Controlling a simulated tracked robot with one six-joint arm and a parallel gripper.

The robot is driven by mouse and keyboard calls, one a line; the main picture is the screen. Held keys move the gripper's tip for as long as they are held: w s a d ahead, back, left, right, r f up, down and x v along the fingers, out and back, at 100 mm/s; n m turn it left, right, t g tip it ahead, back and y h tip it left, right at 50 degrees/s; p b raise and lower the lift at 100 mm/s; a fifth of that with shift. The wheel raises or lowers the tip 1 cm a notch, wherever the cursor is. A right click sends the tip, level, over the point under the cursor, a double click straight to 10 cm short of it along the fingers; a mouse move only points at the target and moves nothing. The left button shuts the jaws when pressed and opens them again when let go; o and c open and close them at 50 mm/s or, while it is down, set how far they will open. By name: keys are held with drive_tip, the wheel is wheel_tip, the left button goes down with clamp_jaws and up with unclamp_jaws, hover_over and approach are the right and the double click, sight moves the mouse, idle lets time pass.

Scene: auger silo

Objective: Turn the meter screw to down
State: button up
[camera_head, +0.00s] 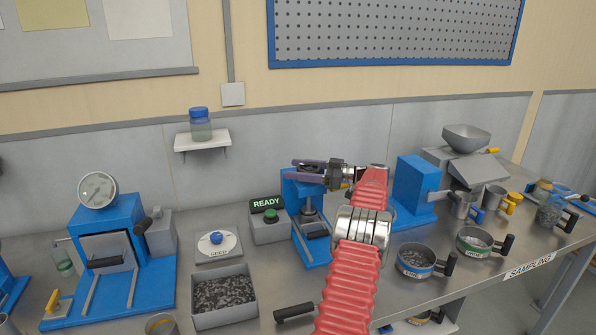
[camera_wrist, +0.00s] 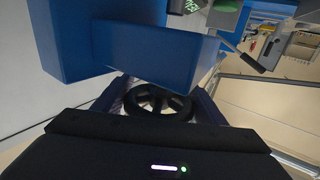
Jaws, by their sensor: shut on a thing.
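My gripper (camera_head: 294,170) reaches in from the right over the top of a blue screw stand (camera_head: 309,225), its purple fingers pointing left. In the wrist view, my gripper (camera_wrist: 158,92) is shut on a black spoked handwheel (camera_wrist: 160,117), which lies between the two dark fingers. The handwheel is mostly hidden in the head view. Below it, a metal screw (camera_head: 309,205) and a dark round foot show inside the stand. I see no mark telling which way the handwheel is turned. Blue blocks of the stand (camera_wrist: 145,55) fill the upper wrist view.
A tray of grey chips (camera_head: 196,312) lies in front. A blue block (camera_head: 417,188) and labelled pans (camera_head: 416,262) are to the right.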

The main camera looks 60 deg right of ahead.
sight(321, 171)
drive_tip(key=shift+a+r+n+y, duration=0.2)
drive_tip(key=shift+n+y, duration=0.3)
drive_tip(key=shift+y, duration=0.3)
drive_tip(key=o, duration=1.1)
drive_tip(key=shift+f, duration=0.1)
drive_tip(key=shift+s+d, duration=0.1)
drive_tip(key=shift+s+d+f, duration=0.1)
drive_tip(key=shift+s+d, duration=0.1)
drive_tip(key=shift+s, duration=0.4)
drive_tip(key=shift+v, duration=3)
